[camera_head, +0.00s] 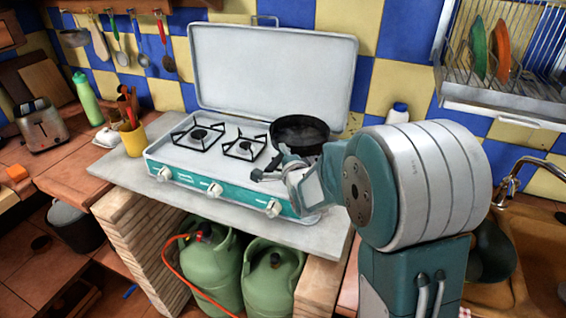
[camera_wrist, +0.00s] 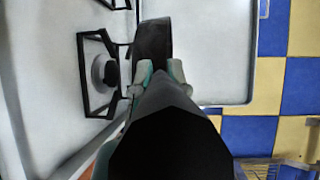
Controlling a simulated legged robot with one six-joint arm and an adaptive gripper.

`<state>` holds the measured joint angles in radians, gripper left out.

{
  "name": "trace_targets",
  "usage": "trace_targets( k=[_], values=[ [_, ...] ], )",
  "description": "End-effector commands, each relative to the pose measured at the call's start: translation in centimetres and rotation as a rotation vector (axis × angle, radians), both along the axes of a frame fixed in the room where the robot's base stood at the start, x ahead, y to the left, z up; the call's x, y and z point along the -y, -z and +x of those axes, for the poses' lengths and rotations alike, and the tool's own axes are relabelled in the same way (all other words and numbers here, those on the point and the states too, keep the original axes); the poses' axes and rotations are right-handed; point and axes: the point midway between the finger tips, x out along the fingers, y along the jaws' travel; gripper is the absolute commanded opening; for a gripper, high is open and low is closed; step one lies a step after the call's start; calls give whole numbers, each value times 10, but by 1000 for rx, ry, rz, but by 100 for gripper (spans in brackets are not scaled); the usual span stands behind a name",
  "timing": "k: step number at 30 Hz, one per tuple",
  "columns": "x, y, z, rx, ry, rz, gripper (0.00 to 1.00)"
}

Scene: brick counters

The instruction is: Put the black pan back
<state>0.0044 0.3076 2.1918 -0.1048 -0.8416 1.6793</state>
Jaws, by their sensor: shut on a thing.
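The black pan (camera_head: 300,132) is at the right end of the camping stove (camera_head: 215,186), over the place of the right burner, which is hidden. I cannot tell whether the pan rests on the stove or hangs just above it. My gripper (camera_head: 284,160) is at the pan's near side, shut on the pan, with its handle mostly hidden. In the wrist view, the pan (camera_wrist: 152,40) shows edge-on as a dark band just beyond my fingertips (camera_wrist: 158,76). The stove's open white lid (camera_head: 272,70) stands behind.
Two burners with square grates (camera_head: 198,134) are free to the left. A yellow cup of utensils (camera_head: 133,139) stands left of the stove. A white bottle (camera_head: 397,113) is behind my arm. A dish rack (camera_head: 500,60) hangs upper right. Green gas bottles (camera_head: 210,264) stand below the counter.

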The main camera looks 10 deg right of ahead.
Motion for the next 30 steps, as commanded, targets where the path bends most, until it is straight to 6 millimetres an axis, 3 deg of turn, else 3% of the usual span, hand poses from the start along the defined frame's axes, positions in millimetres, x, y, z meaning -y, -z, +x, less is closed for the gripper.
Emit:
trace_targets(
  k=[9, 23, 24, 25, 26, 30],
  values=[
    [0, 33, 5, 4, -1, -1, 0],
    [0, 39, 5, 6, -1, 0, 0],
    [0, 41, 5, 0, 0, 0, 33],
    [0, 41, 5, 0, 0, 0, 46],
    [0, 41, 5, 0, 0, 0, 54],
    [0, 41, 5, 0, 0, 0, 54]
  ],
)
